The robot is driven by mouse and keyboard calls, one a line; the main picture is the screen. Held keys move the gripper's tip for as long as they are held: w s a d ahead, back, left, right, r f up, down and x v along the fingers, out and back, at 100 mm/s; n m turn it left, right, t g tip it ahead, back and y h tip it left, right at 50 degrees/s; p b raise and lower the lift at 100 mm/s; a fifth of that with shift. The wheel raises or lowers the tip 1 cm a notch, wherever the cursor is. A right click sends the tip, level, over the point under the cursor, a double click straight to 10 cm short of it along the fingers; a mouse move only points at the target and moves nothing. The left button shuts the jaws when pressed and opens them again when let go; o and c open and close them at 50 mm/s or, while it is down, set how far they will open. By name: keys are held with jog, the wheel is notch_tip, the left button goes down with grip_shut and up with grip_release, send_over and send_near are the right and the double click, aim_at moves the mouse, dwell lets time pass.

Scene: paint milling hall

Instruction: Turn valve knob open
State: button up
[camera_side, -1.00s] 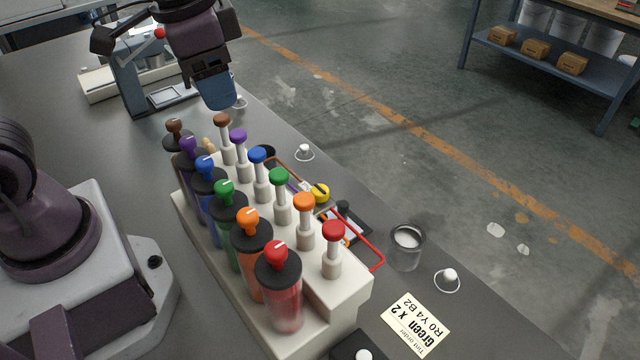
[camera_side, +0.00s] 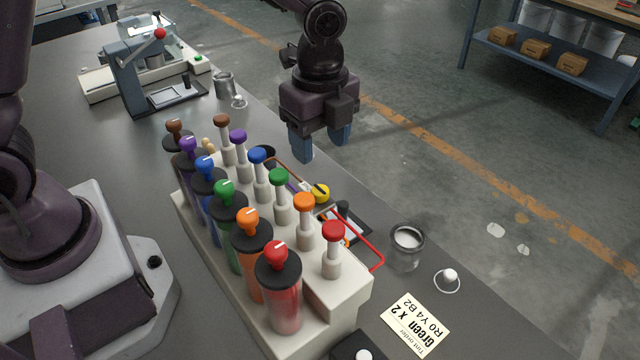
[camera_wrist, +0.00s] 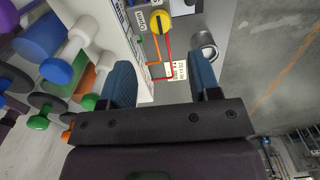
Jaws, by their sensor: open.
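A yellow round knob with a dark bar across it (camera_side: 320,193) sits on the far side of the white dispenser block (camera_side: 345,292). In the wrist view the yellow knob (camera_wrist: 159,22) is near the top, beyond my fingertips. Its dark bar runs roughly up and down there. My gripper (camera_side: 321,148) hangs above the far edge of the bench, above the knob in the side view and apart from it. In the wrist view my gripper (camera_wrist: 162,66) has its two blue fingers wide apart with nothing between them.
Coloured canisters (camera_side: 283,298) and plungers (camera_side: 333,240) crowd the dispenser. Red and orange lines (camera_side: 365,245) run beside it. A metal can (camera_side: 407,248) and a tint order card (camera_side: 415,322) lie to the right. Another can (camera_side: 224,85) stands near the press (camera_side: 128,75).

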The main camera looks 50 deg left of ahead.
aim_at(320, 190)
notch_tip(320, 190, down, 10)
jog(key=shift+r, duration=0.25)
jog(key=c, duration=0.9)
jog(key=shift+c, duration=0.2)
jog(key=n, duration=0.3)
jog(key=shift+n, duration=0.3)
jog(key=shift+r+n, duration=0.1)
jog(key=shift+n, duration=1.7)
